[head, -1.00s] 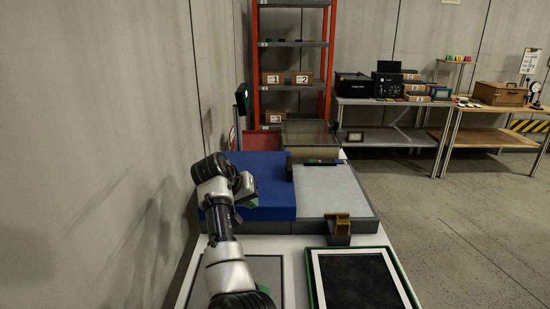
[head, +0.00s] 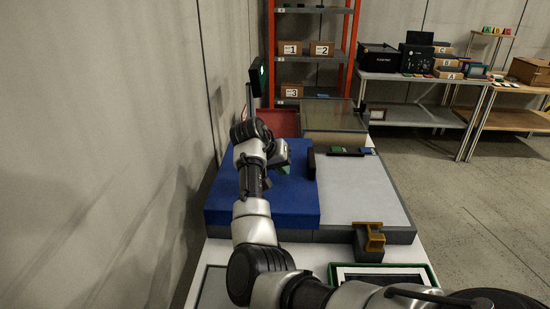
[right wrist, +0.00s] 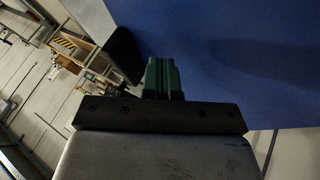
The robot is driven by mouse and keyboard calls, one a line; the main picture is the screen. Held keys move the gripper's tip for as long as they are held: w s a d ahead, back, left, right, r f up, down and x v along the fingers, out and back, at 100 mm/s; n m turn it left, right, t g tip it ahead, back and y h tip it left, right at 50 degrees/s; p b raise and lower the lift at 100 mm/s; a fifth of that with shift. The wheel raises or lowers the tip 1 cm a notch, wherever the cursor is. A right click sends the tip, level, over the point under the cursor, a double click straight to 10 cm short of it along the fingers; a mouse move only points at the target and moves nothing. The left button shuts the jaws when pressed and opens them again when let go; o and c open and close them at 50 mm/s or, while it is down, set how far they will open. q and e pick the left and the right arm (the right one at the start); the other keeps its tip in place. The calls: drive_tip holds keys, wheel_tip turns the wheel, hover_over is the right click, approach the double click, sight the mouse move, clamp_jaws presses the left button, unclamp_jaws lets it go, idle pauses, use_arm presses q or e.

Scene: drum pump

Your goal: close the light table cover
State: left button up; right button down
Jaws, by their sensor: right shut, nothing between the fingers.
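The light table (head: 365,195) is a low grey box with a pale top. Its blue cover (head: 225,205) lies over the left half, and the right half is bare. A black upright handle (head: 311,163) stands at the cover's right edge. My right gripper (head: 284,168) is over the blue cover, a little left of the handle. In the right wrist view its green fingers (right wrist: 162,78) are together and empty, in front of the blue cover (right wrist: 225,55), with the black handle (right wrist: 124,55) just left of them. Whether they touch the cover, I cannot tell. My left gripper is out of view.
A yellow-orange holder (head: 370,238) stands at the table's front right. A green-rimmed tray (head: 432,276) is in front. A glass-topped box (head: 335,117) and a red bin (head: 284,122) are behind. The wall is close on the left; floor is free on the right.

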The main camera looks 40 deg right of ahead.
sight(308, 178)
drive_tip(key=shift+x, duration=1.2)
drive_tip(key=shift+s+d+p, duration=0.45)
drive_tip(key=shift+s+d, duration=0.6)
drive_tip(key=shift+d, duration=0.2)
drive_tip(key=shift+s+d+f, duration=0.1)
drive_tip(key=shift+s+d, duration=0.15)
drive_tip(key=shift+d, duration=0.15)
drive_tip(key=shift+s, duration=0.1)
